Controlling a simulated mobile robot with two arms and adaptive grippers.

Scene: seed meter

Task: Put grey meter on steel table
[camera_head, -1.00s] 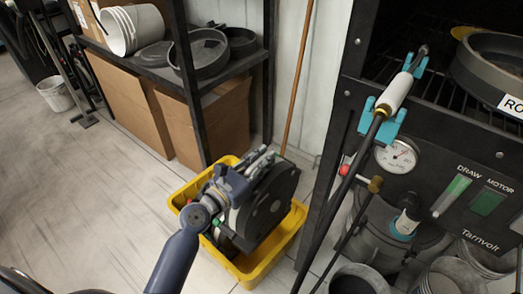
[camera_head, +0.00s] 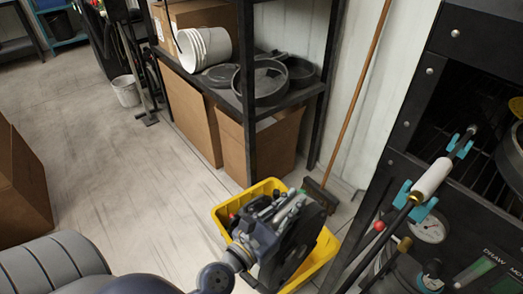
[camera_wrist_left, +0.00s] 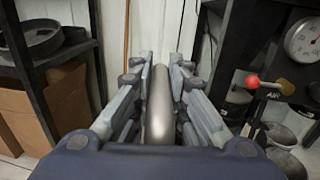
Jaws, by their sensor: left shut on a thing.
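The grey meter (camera_head: 296,248) is a thick, dark grey disc standing on edge at the yellow bin, in the lower middle of the head view. My left gripper (camera_head: 279,208) is shut on its upper part. In the left wrist view, the meter's smooth grey edge (camera_wrist_left: 160,104) stands between the fingers of the left gripper (camera_wrist_left: 161,82). I cannot tell whether the meter touches the bin floor or hangs just above it. My right gripper is not in view. No steel table can be made out.
The yellow bin (camera_head: 222,212) sits on the floor. Behind it is a black shelf (camera_head: 249,125) with pans, a white bucket (camera_head: 204,48) and cardboard boxes (camera_head: 190,115). A broom (camera_head: 357,90) leans on the wall. A black machine rack (camera_head: 410,95) stands right. Floor at left is open.

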